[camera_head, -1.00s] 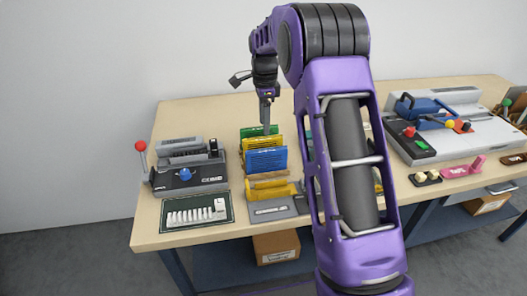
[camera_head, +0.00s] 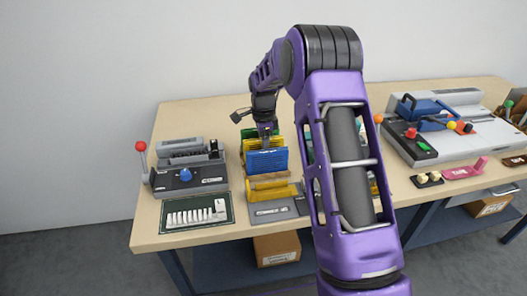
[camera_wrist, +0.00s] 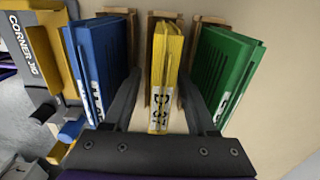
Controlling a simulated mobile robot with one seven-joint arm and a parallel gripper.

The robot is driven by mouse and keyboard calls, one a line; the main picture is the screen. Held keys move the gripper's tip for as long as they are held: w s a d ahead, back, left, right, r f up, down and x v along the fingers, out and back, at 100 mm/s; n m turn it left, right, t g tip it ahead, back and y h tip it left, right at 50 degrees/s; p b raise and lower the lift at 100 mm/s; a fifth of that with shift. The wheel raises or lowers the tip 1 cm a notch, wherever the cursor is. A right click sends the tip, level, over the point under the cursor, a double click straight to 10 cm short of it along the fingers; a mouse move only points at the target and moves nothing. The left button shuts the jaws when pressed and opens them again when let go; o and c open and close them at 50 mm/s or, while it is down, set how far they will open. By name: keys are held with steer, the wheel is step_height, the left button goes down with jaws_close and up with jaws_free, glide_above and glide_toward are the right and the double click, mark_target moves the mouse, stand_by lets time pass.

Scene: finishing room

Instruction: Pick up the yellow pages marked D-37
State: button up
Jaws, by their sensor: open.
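The yellow pages marked D-37 (camera_wrist: 164,60) stand on edge in the middle of the wrist view, with the white label toward me. My gripper (camera_wrist: 158,92) is open, with one dark finger on each side of them. A gap shows between the pages and each finger. In the head view the yellow pages (camera_head: 250,147) stand between a blue set and a green set, partly hidden, and my gripper (camera_head: 266,140) is down at their top.
Blue pages (camera_wrist: 98,60) stand close outside the left finger and green pages (camera_wrist: 224,72) close outside the right one. A yellow and grey corner jig (camera_wrist: 40,55) is at the left. In the head view a grey machine with a red-knobbed lever (camera_head: 188,175) stands left on the table.

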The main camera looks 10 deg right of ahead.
jaws_close()
steer(key=shift+r, duration=0.1)
stand_by(0.3)
